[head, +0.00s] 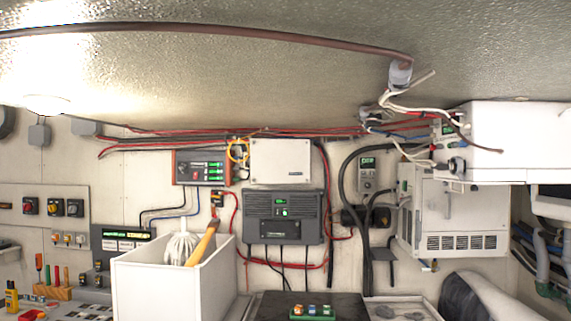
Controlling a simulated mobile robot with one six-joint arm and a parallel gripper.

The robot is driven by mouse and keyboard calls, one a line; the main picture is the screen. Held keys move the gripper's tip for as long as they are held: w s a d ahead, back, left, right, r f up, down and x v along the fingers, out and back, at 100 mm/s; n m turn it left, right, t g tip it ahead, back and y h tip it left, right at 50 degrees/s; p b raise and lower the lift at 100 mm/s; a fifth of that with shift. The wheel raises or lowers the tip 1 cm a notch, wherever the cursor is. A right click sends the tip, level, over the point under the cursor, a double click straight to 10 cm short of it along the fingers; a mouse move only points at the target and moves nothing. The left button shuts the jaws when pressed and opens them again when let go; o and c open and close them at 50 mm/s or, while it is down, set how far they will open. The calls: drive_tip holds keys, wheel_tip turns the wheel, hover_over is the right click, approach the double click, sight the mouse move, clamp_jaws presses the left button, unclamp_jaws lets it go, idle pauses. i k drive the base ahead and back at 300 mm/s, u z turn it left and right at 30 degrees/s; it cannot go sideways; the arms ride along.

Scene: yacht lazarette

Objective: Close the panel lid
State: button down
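I cannot tell for certain which part is the panel lid. A flat white cover (280,161) on the back wall, above a dark grey charger unit, lies flat and looks shut. At the right, a white box (525,140) juts out with cables running into its left side. Below it is a white vented unit (453,215). No clearly raised or swung-open lid shows on any of these. My gripper is not in view.
A white open bin (170,290) with a whisk-like tool and a wooden handle stands at the front. A dark surface (270,306) lies beside it, with a small green block (312,312). Cables hang at the upper right.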

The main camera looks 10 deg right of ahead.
sight(272, 161)
drive_tip(key=z, duration=0.2)
drive_tip(key=k, duration=0.75)
drive_tip(key=z, duration=0.25)
drive_tip(key=i, duration=1.45)
drive_tip(key=u, duration=0.8)
drive_tip(key=i, duration=0.55)
drive_tip(key=u, duration=0.75)
drive_tip(key=i, duration=0.55)
drive_tip(key=u, duration=0.25)
